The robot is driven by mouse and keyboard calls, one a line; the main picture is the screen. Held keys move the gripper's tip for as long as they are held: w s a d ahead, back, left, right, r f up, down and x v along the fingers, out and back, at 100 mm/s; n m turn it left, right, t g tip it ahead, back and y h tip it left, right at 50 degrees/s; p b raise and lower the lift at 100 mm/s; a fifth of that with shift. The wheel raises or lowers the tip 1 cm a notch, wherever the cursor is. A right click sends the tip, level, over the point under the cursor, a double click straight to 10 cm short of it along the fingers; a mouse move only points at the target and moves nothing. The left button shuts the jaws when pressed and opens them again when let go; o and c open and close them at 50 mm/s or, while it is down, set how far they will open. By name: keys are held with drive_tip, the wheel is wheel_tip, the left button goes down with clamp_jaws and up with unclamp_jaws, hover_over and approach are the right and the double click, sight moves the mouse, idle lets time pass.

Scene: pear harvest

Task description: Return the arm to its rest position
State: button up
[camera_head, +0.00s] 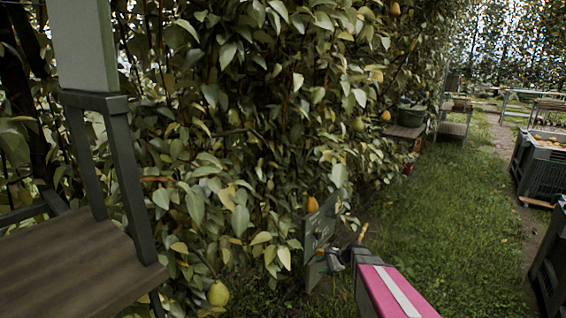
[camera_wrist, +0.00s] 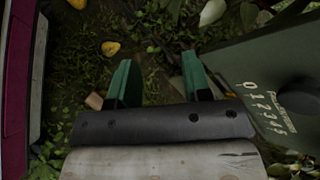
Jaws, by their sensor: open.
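My gripper (camera_wrist: 160,78) shows in the wrist view with its two green fingers spread apart. Nothing is between them but the grass and leaf litter behind. In the head view, my gripper (camera_head: 325,260) is small and low, right of the picture's middle, at the end of a pink arm part with a white stripe. A grey-green panel (camera_head: 315,232) stands close by it at the foot of the foliage. In the wrist view this panel (camera_wrist: 262,62), with pale digits on it, is just right of the fingers. I cannot tell if they touch.
Leafy pear foliage (camera_head: 240,110) fills the left and middle, with an orange pear (camera_head: 312,204) and a greenish pear (camera_head: 218,293). A wood-topped stand (camera_head: 75,265) is at left. A dark crate (camera_head: 540,172) of fruit is at right. Grass (camera_head: 450,210) lies open between.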

drive_tip(key=s+r+n+g+h, duration=0.1)
drive_tip(key=s+r+n+h, duration=0.4)
drive_tip(key=s, duration=0.4)
drive_tip(key=s+d+r+n+g+h, duration=0.1)
drive_tip(key=s+r+n+h, duration=0.4)
drive_tip(key=s, duration=0.5)
wheel_tip(320, 180, up, 3)
drive_tip(key=n, duration=0.2)
drive_tip(key=shift+s+n+h, duration=0.3)
drive_tip(key=shift+n, duration=0.1)
idle(0.7)
